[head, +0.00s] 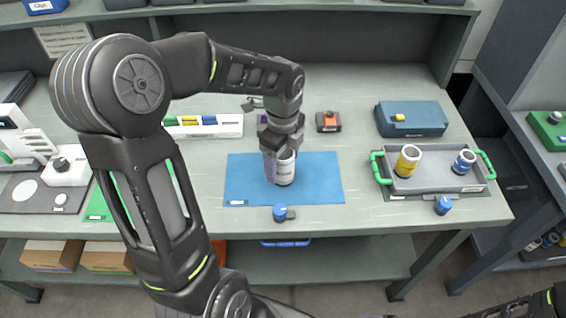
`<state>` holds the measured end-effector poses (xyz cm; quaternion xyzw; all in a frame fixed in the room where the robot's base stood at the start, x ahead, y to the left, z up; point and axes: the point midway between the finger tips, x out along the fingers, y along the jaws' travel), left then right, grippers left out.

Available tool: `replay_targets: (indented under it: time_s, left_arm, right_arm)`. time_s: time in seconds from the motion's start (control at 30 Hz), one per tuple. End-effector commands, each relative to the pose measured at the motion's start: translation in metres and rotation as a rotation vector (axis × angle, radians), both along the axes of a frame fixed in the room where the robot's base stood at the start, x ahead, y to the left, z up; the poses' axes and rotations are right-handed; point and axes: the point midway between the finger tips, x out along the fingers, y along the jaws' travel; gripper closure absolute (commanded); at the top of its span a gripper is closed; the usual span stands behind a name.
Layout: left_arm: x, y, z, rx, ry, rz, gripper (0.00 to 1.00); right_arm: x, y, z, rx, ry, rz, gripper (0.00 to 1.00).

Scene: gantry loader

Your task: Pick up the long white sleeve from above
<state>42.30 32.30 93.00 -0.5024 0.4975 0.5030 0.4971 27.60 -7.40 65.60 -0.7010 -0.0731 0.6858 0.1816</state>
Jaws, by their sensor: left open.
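The long white sleeve (285,172) stands upright on the blue mat (322,180) in the middle of the table. It has dark lettering on its side. My left gripper (279,156) points down over it from above, with its fingers open at the sleeve's upper part. The gripper hides the sleeve's top and left side, and I cannot tell whether the fingers touch it. Part of my right arm shows at the lower right corner; its gripper is not in view.
A grey tray (436,184) with green handles holds a yellow-banded sleeve (407,161) and a blue-banded one (463,162). A blue knob (280,213) stands at the mat's front edge. A blue box (411,122) and an orange-black block (328,122) stand behind.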

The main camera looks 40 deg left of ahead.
Motion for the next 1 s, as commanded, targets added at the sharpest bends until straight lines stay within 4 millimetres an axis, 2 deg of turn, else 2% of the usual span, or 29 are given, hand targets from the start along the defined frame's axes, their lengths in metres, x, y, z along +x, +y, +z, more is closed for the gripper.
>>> replay_targets:
  time_s: [0.13,0.67,1.0]
  left_arm:
    - [0.0000,-0.0002,-0.0084,-0.001,0.000,0.000,0.24]
    - [0.0001,-0.0003,-0.0080,-0.001,-0.001,0.000,0.24]
    - [0.0001,-0.0003,-0.0079,-0.001,-0.001,0.000,0.50]
  right_arm:
    - [-0.0002,-0.0002,0.0007,-0.001,0.001,-0.001,0.24]
    - [-0.0003,-0.0001,0.0004,0.000,0.001,-0.001,0.24]
    - [-0.0002,-0.0001,0.0004,0.000,0.000,-0.001,0.24]
